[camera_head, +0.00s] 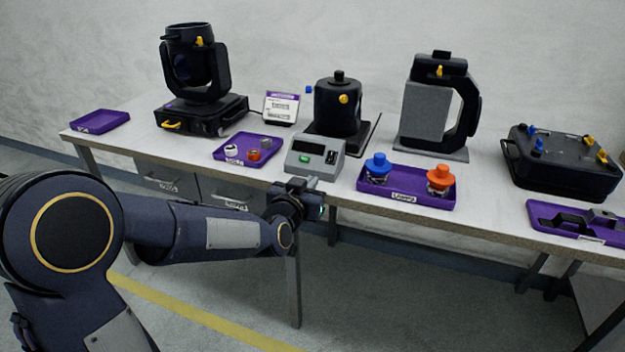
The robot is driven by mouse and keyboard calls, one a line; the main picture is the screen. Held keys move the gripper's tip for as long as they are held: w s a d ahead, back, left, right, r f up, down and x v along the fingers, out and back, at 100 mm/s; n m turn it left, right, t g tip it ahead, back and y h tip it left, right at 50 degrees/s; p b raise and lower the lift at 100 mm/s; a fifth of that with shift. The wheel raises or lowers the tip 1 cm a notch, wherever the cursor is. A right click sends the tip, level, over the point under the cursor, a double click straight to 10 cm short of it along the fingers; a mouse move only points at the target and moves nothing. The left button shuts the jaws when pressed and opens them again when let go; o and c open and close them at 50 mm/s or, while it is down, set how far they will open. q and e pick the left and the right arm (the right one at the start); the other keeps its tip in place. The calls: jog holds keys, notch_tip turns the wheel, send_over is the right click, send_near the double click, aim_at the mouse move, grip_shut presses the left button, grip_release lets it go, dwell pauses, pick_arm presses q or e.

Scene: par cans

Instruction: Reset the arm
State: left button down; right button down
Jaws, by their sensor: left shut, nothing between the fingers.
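My left arm comes in from the left and reaches across in front of the table. Its gripper (302,188) is near the table's front edge, just below the grey box with a display (315,157). The gripper is small and dark here; it is shut with nothing held. My right gripper is not in view.
The long table (473,216) holds a moving-head light (190,75), a black can (337,106), a bracketed grey stand (428,108), a purple tray with blue and orange-topped lamps (406,197), and a black case (560,172). Floor in front is clear.

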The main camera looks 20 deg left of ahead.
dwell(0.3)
pick_arm(q)
jog(key=s+f+n+g+h, duration=0.1)
jog(key=s+f+g, duration=0.15)
jog(key=s, duration=0.85)
jog(key=s+f+g+h, duration=0.15)
jog(key=s+g, duration=0.25)
jog(key=s, duration=0.8)
jog(key=s+f+n+g+h, duration=0.1)
jog(key=s+f+g, duration=0.25)
jog(key=s, duration=0.75)
notch_tip(320, 180, up, 19)
jog(key=p, duration=1.8)
jog(key=shift+g+p, duration=0.3)
jog(key=shift+p, duration=0.1)
